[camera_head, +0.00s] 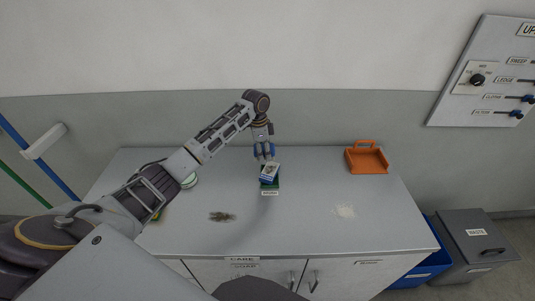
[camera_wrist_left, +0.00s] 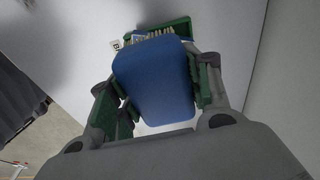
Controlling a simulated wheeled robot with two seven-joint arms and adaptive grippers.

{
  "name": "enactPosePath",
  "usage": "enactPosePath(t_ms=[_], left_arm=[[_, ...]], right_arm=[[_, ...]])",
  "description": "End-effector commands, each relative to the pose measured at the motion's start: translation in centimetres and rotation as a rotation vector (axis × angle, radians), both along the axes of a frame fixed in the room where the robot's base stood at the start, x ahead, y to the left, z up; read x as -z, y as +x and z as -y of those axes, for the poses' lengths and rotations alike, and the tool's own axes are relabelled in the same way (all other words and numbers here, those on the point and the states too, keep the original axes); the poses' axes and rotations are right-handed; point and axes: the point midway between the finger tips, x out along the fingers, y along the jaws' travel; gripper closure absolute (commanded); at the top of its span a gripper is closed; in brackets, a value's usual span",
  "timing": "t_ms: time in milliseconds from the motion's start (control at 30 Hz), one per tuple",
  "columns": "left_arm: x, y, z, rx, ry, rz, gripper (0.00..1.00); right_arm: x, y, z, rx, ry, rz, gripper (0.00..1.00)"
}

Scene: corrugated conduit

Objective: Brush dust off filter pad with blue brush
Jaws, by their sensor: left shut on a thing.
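My left gripper (camera_head: 264,152) is over the back middle of the counter, pointing down. It is shut on the blue brush (camera_wrist_left: 155,80), which fills the space between its green-padded fingers in the left wrist view. The pale bristles (camera_wrist_left: 152,36) show at the brush's far end. In the head view the brush (camera_head: 269,179) is small, at or just over a dark green holder (camera_head: 276,184); I cannot tell whether they touch. The green holder (camera_wrist_left: 172,27) also shows behind the bristles in the wrist view. I cannot pick out the filter pad with certainty. My right gripper is not in view.
A dark dust patch (camera_head: 222,216) lies on the counter (camera_head: 290,225) left of middle, a pale powder patch (camera_head: 344,211) to the right. An orange dustpan (camera_head: 367,158) stands at the back right. A round pale item (camera_head: 190,181) is partly behind my left arm. The front middle is clear.

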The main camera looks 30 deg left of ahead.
Motion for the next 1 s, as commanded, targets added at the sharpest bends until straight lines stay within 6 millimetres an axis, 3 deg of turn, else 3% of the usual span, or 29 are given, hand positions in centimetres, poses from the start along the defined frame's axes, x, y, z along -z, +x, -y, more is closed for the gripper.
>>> enactPosePath(t_ms=[600,1000], left_arm=[[0.4,1.2,-1.2,-0.527,0.001,0.000,0.70],[0.3,1.3,-1.2,-0.738,0.001,0.001,0.70]], right_arm=[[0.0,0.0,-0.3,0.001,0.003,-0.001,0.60],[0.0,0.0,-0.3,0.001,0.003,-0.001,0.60]])
